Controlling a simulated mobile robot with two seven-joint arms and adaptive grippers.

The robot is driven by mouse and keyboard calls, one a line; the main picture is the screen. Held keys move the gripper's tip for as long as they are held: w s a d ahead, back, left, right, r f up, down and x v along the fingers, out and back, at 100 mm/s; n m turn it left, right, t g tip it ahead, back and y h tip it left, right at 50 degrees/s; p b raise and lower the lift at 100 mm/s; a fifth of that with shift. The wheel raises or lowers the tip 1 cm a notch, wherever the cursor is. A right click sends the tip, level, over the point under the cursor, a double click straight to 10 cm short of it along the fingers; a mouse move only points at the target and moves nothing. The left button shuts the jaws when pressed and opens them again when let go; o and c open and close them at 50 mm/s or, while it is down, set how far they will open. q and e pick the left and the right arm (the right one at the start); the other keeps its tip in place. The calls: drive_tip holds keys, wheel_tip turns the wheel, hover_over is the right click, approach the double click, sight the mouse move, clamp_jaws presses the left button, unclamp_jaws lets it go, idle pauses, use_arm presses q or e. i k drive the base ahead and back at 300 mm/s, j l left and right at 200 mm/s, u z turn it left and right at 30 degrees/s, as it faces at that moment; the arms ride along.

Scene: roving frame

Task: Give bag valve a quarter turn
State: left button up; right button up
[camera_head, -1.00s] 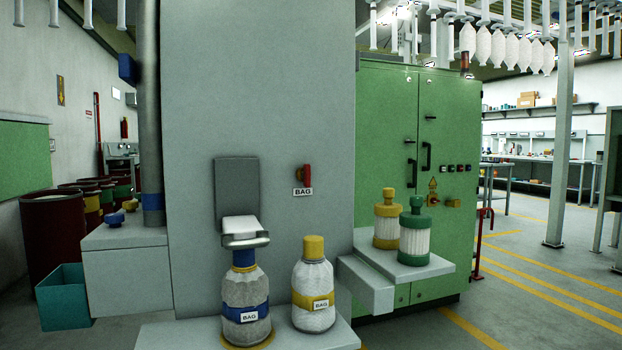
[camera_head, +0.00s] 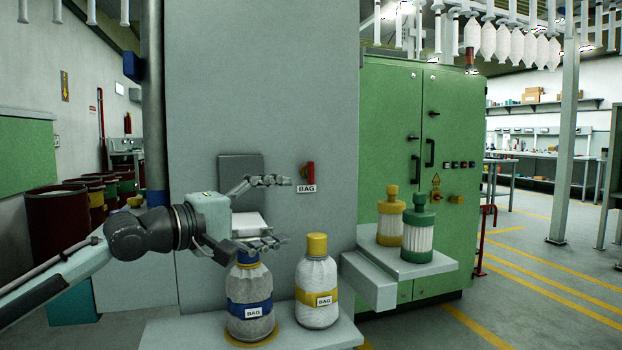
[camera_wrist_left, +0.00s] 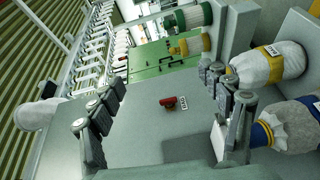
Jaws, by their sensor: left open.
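The bag valve (camera_head: 310,172) is a small red handle on the grey panel, hanging upright above a white BAG label (camera_head: 306,189). It also shows in the left wrist view (camera_wrist_left: 169,102), between the fingers and beyond them. My left gripper (camera_head: 284,211) is open and empty, to the left of the valve and a little lower, with its fingers pointing right. Its spread fingers also frame the left wrist view (camera_wrist_left: 164,86). No finger touches the valve. My right gripper is not in view.
Two filter jars, yellow (camera_head: 390,217) and green (camera_head: 417,232), stand on the right shelf. The panel around the valve is clear.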

sight(310, 172)
drive_tip(key=i, duration=1)
